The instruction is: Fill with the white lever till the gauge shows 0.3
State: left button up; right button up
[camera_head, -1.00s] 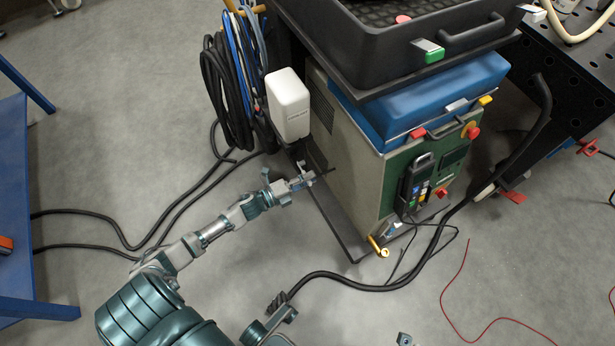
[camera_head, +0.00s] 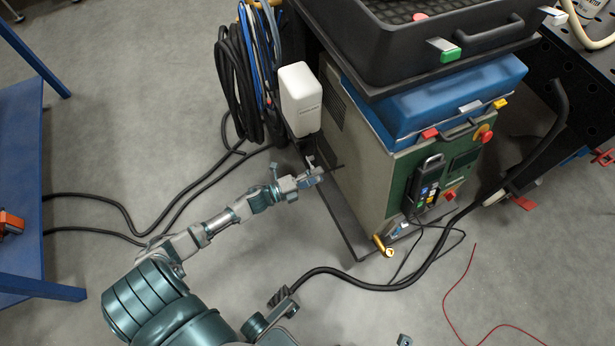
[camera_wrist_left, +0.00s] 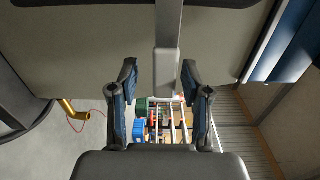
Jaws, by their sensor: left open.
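My left gripper (camera_head: 316,172) is open at the foot of the cabinet, just below a white container (camera_head: 300,100). In the left wrist view its two dark, blue-sided fingers (camera_wrist_left: 160,84) stand apart. A pale grey bar (camera_wrist_left: 168,45) hangs from the top of that view and ends in a block between the fingertips; it may be the white lever, and I see no clear contact. No gauge can be read in either view. Grey and teal parts of mine show at the bottom of the head view; I cannot tell the right gripper's jaws there.
The cabinet (camera_head: 360,170) has a green panel and stands on a dark base. A black tray (camera_head: 440,50) and blue case (camera_head: 440,100) sit above. Cables hang behind the container. A black hose (camera_head: 350,282) crosses the floor. A blue table (camera_head: 20,200) is at left.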

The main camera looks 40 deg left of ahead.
pick_arm(q)
jog(key=v, duration=1.1)
jog(key=shift+s, duration=0.35)
jog(key=shift+a+f, duration=0.1)
jog(key=shift+f, duration=0.05)
